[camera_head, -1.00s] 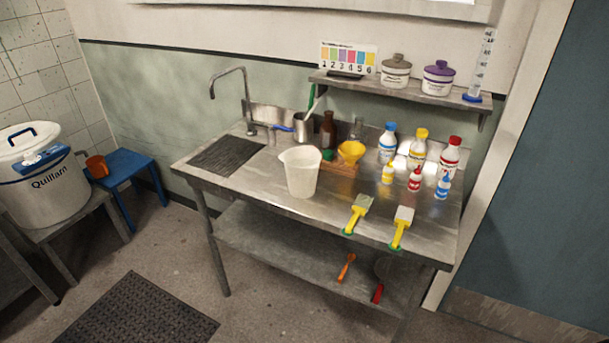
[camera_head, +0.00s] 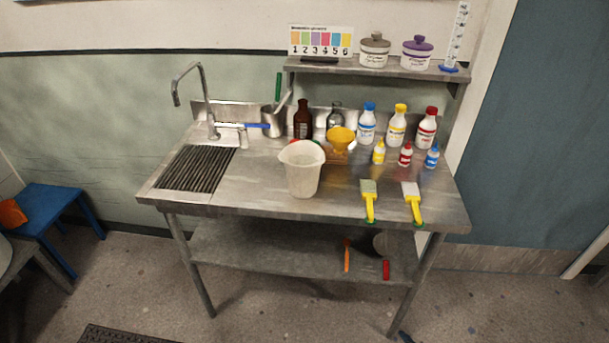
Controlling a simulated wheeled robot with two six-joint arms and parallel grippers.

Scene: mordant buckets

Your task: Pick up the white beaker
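The white beaker (camera_head: 302,172) stands upright on the steel table (camera_head: 250,196), near the middle of its front part. It is a large, translucent white jug with a wide rim and a spout toward the left. Neither of my grippers shows in the head view. Nothing touches the beaker from the front; a yellow funnel (camera_head: 341,137) stands close behind it on the right.
Two yellow-handled brushes (camera_head: 369,199) lie right of the beaker at the front edge. Several small and large bottles (camera_head: 396,127) stand behind them. A sink drainer (camera_head: 196,168) and tap (camera_head: 203,95) are left. A shelf (camera_head: 400,70) hangs above. The floor in front is mostly clear.

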